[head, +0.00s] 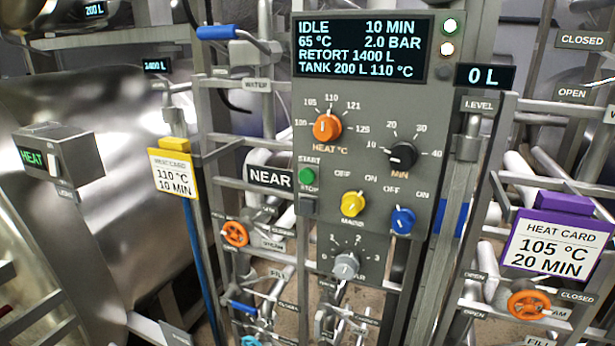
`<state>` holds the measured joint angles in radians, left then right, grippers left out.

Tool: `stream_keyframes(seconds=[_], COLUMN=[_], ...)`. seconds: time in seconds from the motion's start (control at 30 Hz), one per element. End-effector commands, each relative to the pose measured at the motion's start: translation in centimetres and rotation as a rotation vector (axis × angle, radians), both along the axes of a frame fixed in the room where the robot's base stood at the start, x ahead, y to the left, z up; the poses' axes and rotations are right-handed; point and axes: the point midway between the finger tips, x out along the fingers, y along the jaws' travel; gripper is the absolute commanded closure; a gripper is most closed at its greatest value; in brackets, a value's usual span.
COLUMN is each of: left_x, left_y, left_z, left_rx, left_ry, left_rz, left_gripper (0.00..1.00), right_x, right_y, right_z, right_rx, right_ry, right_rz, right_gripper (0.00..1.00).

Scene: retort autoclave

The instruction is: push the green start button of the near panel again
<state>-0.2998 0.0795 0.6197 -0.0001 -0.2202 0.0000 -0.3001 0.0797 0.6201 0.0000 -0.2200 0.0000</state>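The near panel (375,100) stands upright in the middle of the head view, with a NEAR sign (271,178) at its left edge. The round green start button (307,176) is at the panel's left side, under the START label and above the STOP label. Nothing covers the button. The panel display (362,47) reads IDLE, 10 MIN, 65 °C, 2.0 BAR, RETORT 1400 L, TANK 200 L 110 °C. Neither of my grippers shows in the head view.
An orange heat knob (327,127), black minute knob (402,155), yellow knob (353,204) and blue knob (403,220) surround the button's right side. A yellow heat card (173,174) hangs left, a purple one (556,243) right. Pipes and valve handles crowd both sides.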

Motion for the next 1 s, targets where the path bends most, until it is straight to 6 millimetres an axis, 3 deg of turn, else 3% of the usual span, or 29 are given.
stream_keyframes(seconds=[0.03, 0.17, 0.2, 1.0], left_x=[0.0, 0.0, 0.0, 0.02], left_y=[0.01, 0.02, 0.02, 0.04], left_z=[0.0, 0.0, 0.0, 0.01], left_rx=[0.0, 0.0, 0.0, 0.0], left_ry=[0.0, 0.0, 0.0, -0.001], left_rz=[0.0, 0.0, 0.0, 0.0], left_gripper=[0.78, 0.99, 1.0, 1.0], right_x=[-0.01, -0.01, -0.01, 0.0], right_y=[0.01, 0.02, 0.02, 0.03], right_z=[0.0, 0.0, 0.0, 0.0], right_rx=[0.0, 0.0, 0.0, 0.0], right_ry=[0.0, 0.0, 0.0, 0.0], right_rz=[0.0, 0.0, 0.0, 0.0], right_gripper=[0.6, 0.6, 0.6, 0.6])
